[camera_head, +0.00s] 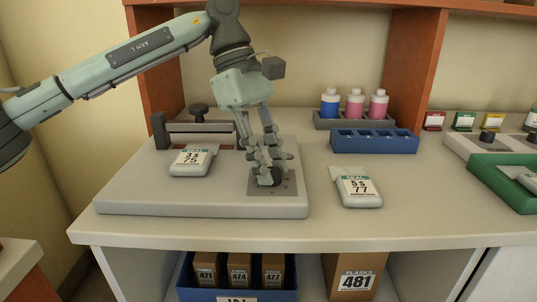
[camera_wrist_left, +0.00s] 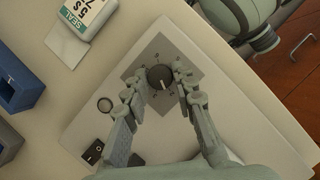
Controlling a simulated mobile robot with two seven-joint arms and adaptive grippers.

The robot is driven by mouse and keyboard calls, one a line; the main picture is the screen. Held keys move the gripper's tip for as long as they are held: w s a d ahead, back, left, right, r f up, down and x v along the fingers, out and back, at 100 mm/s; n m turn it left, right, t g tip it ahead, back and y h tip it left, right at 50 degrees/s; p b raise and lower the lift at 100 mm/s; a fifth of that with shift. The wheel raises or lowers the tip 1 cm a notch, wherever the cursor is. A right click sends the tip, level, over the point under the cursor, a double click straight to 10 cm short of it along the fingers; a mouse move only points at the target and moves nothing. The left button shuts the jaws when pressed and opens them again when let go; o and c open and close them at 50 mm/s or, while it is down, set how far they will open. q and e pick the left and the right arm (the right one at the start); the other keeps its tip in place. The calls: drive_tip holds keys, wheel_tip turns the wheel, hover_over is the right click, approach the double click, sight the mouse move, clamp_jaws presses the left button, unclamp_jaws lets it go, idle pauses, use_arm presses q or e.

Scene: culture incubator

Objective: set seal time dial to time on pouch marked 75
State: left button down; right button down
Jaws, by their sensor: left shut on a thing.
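The pouch marked 75 (camera_head: 190,160) lies on the left part of the pale sealer base (camera_head: 135,203); its label reads SEAL, 3 s, 75. The seal time dial (camera_wrist_left: 160,78) is a dark round knob on a grey square plate (camera_head: 287,187) at the sealer's right end. Its white pointer mark points toward the bottom of the left wrist view. My left gripper (camera_head: 267,176) points down over the plate, fingers shut on the dial, one on each side (camera_wrist_left: 158,80). My right gripper is not in view.
Another pouch (camera_head: 358,188), reading SEAL, 5 s, 77, lies on the counter right of the sealer. A blue rack (camera_head: 375,141) and bottles in a grey holder (camera_head: 330,122) stand behind. A green tray (camera_head: 500,178) is at the right.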

use_arm(q)
drive_tip(key=m+g+y+p, duration=0.1)
drive_tip(key=m, duration=0.3)
drive_tip(key=shift+d+r, duration=0.1)
drive_tip(key=shift+d, duration=0.05)
drive_tip(key=shift+w+d+m+g+y+p, duration=0.15)
drive_tip(key=shift+m+y+p, duration=0.25)
drive_tip(key=shift+m, duration=0.65)
drive_tip(key=shift+s+a+m+g+y+p, duration=0.2)
drive_tip(key=shift+m+y, duration=0.3)
drive_tip(key=shift+m, duration=0.55)
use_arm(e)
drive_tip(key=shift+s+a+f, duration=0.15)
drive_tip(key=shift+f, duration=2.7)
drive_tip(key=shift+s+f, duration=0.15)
use_arm(q)
drive_tip(key=c, duration=1.2)
unclamp_jaws()
